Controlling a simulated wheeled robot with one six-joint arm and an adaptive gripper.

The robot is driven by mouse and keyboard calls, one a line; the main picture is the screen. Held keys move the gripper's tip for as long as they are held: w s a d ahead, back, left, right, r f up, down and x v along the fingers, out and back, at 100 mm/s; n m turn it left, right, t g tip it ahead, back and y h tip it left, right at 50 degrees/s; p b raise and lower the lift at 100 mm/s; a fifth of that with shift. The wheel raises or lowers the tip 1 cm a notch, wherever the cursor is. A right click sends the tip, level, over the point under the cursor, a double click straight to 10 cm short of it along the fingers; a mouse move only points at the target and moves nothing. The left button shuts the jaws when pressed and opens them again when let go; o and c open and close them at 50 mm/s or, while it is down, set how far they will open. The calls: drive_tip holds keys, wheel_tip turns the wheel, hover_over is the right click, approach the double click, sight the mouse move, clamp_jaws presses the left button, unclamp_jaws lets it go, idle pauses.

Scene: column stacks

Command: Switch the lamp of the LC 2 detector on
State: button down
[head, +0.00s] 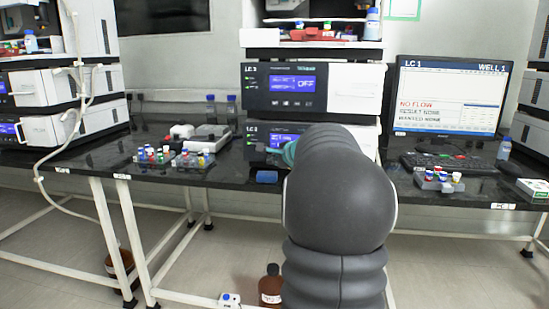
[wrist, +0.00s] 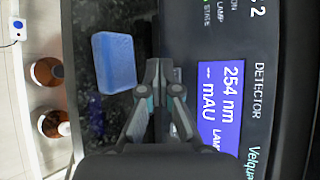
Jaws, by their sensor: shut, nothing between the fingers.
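The LC 2 detector (wrist: 262,100) fills the right of the wrist view, its dark front turned sideways. Its blue screen (wrist: 220,105) reads 254 nm and dashes before mAU; a line starting LAMP is cut off. Small indicator labels, including LAMP, sit above the screen, with a small green mark beside them. I cannot make out the lamp button. My gripper (wrist: 163,78) is shut and empty, its tips in front of the detector's edge beside the screen; contact is unclear. In the head view the lower unit's screen (head: 284,139) shows above my arm, which hides my fingertips.
A blue block (wrist: 115,62) lies on the black bench beside my gripper. Brown bottles (wrist: 50,122) stand on the floor below. Vial racks (head: 195,159) are left of the stack. A monitor (head: 451,95) showing NO FLOW and a keyboard (head: 440,160) are on the right.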

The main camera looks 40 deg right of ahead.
drive_tip(key=shift+w+d, duration=0.25)
drive_tip(key=shift+d, duration=0.1)
drive_tip(key=shift+w+d, duration=0.3)
idle(1.0)
drive_tip(key=shift+s+a, duration=0.1)
drive_tip(key=shift+s+a+b, duration=0.35)
drive_tip(key=shift+s+a, duration=0.1)
drive_tip(key=shift+a, duration=0.1)
idle(0.4)
drive_tip(key=s+a+b, duration=0.2)
drive_tip(key=s+a, duration=0.1)
drive_tip(key=shift+s+a, duration=0.15)
drive_tip(key=shift+a, duration=0.25)
idle(0.8)
